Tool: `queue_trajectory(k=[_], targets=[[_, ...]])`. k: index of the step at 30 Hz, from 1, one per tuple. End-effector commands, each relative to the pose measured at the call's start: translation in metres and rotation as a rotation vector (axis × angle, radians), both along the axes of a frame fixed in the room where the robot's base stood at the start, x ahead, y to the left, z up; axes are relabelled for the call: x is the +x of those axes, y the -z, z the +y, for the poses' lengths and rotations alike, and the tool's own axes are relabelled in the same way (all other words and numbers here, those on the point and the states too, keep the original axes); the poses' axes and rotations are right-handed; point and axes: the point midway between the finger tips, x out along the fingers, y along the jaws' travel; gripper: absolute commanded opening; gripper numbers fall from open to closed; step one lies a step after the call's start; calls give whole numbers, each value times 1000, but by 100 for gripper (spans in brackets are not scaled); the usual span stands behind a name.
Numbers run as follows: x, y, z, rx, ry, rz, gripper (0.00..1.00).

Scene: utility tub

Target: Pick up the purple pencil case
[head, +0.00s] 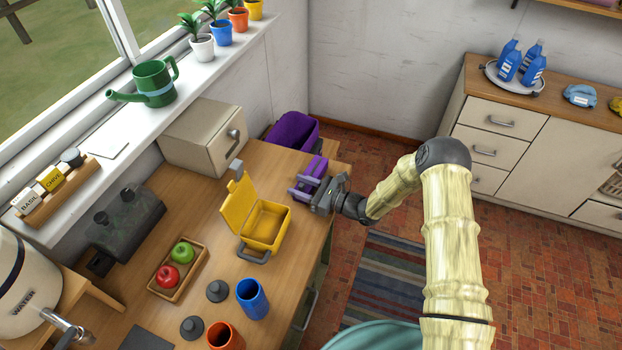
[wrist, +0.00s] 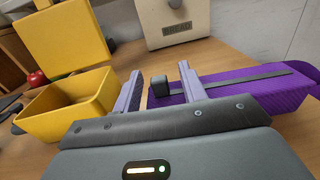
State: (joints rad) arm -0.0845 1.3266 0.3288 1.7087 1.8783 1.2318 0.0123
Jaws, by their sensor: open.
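The purple pencil case (wrist: 245,88) lies on the wooden counter, a long purple box with a dark strip along its top. In the head view the pencil case (head: 315,169) is near the counter's far right end, partly hidden by my gripper. My gripper (head: 305,183) is open, with its lavender fingers reaching over the counter at the case. In the wrist view, the case's near end with a dark block shows between the fingers of my gripper (wrist: 160,80), and the right finger overlaps its body. I cannot tell whether they touch.
An open yellow box (head: 264,224) stands close left of my gripper. A beige bread bin (head: 200,139) is behind. A larger purple tub (head: 293,131) sits beyond the counter's end. A fruit tray (head: 178,271) and a blue cup (head: 252,299) are nearer.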

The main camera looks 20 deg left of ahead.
Motion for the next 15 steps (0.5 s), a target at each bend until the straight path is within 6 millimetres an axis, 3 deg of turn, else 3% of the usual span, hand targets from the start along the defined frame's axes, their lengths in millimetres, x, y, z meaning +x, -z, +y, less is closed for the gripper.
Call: queue_trajectory(k=[3, 9, 15], targets=[[0, 0, 0, 0, 0, 0, 38], [0, 0, 0, 0, 0, 0, 0], [0, -1, 0, 1, 0, -1, 0]])
